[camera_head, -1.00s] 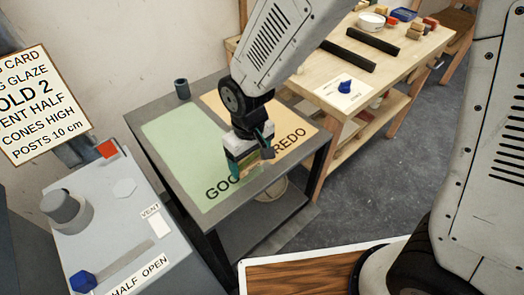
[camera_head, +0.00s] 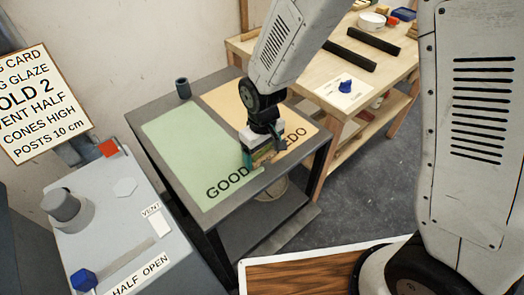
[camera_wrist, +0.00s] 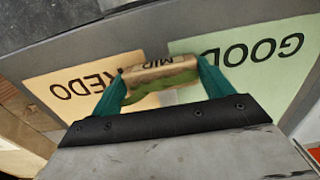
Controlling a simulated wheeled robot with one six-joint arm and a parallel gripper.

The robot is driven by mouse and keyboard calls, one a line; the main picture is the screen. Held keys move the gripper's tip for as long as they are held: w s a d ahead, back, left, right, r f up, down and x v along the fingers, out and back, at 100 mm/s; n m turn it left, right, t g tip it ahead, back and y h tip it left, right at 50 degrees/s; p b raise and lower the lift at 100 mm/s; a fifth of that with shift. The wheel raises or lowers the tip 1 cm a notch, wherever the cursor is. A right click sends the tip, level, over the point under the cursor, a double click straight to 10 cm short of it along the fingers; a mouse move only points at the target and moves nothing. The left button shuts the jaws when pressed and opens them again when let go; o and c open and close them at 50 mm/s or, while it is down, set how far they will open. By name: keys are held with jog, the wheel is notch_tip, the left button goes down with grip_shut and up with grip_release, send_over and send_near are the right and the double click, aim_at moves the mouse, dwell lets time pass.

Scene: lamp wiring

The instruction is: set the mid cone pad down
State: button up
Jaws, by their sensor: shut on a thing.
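The mid cone pad (camera_wrist: 160,72) is a small tan block marked MID, with a green patch on its side. In the wrist view it sits between the two teal fingers of my gripper (camera_wrist: 160,85), which is shut on it. In the head view my gripper (camera_head: 262,158) is over the front part of the grey table, between the green GOOD area (camera_head: 185,150) and the orange REDO area (camera_head: 232,102). The pad is mostly hidden by the fingers there. I cannot tell whether it touches the table.
A dark cup (camera_head: 183,88) stands at the table's back left corner. A grey control box (camera_head: 125,225) with knobs and a VENT label is at the left. A wooden bench (camera_head: 310,72) with dark bars and small items stands behind right. The GOOD area is clear.

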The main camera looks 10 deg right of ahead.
jog(key=o, duration=1)
jog(key=shift+f, duration=0.1)
notch_tip(320, 180, up, 12)
jog(key=shift+r, duration=0.25)
jog(key=s+d+r+m, duration=0.3)
jog(key=s+d+r, duration=0.4)
jog(key=s+d, duration=0.2)
jog(key=s+d+r+m+t, duration=0.1)
jog(key=s+d+r+m, duration=0.2)
jog(key=s+d+r, duration=0.4)
jog(key=s+d, duration=0.3)
jog(key=d, duration=0.1)
jog(key=shift+s+d+m, duration=0.3)
jog(key=shift+d+m, duration=0.05)
jog(key=shift+m, duration=0.05)
